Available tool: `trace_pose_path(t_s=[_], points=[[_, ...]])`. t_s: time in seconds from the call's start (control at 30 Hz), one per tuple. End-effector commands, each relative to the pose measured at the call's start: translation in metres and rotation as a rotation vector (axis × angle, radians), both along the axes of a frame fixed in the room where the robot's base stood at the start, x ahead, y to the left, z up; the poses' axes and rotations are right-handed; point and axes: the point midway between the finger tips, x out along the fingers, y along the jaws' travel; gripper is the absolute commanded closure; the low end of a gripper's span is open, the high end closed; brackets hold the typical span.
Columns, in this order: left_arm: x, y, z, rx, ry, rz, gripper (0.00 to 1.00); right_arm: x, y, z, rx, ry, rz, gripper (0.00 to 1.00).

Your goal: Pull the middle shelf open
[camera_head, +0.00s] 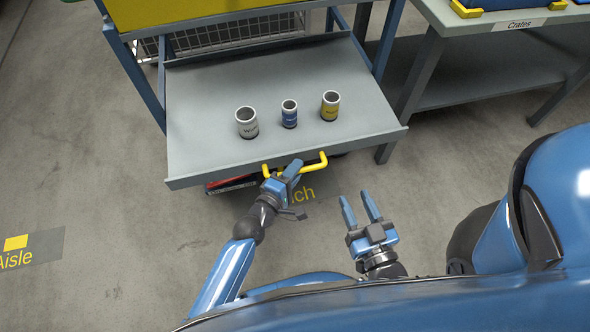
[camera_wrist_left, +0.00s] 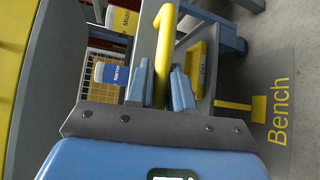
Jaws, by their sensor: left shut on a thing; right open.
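The grey middle shelf (camera_head: 200,115) is pulled out from the blue-framed rack in the head view, with a yellow handle (camera_head: 322,160) on its front edge. My left gripper (camera_head: 283,172) is shut on the handle. In the left wrist view, the yellow handle (camera_wrist_left: 163,50) runs between the fingers of my left gripper (camera_wrist_left: 168,90). Three cups stand upright on the shelf: a white-grey one (camera_head: 246,122), a blue one (camera_head: 289,114) and a yellow one (camera_head: 330,105). My right gripper (camera_head: 360,207) is open and empty, in front of the shelf and to the right.
A grey table (camera_head: 470,35) labelled Crates stands at the right. Something red and dark (camera_head: 230,186) shows under the shelf's front edge. The floor (camera_head: 110,200) at the left is clear.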

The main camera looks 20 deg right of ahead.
Motion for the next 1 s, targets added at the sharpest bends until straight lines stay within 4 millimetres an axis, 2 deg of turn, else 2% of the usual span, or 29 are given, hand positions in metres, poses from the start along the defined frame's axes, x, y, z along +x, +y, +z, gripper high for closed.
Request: trace_pose_path(t_s=[0.27,0.3,0.4,0.77,1.0], points=[[0.000,0.001,0.000,0.000,0.001,0.002,1.00,0.000,0.000,0.000,0.000,-0.001,0.000,0.57],[0.000,0.001,0.000,0.000,0.001,0.002,0.74,0.000,0.000,0.000,0.000,-0.001,0.000,0.57],[0.000,0.001,0.000,0.000,0.001,0.002,0.60,0.000,0.000,0.000,0.000,-0.001,0.000,0.57],[-0.001,0.002,0.001,-0.001,0.000,0.001,0.60,0.000,0.000,0.000,0.000,-0.001,0.000,0.57],[-0.019,0.021,0.003,0.000,0.002,0.001,0.60,0.000,0.000,0.001,0.000,0.000,0.000,0.57]])
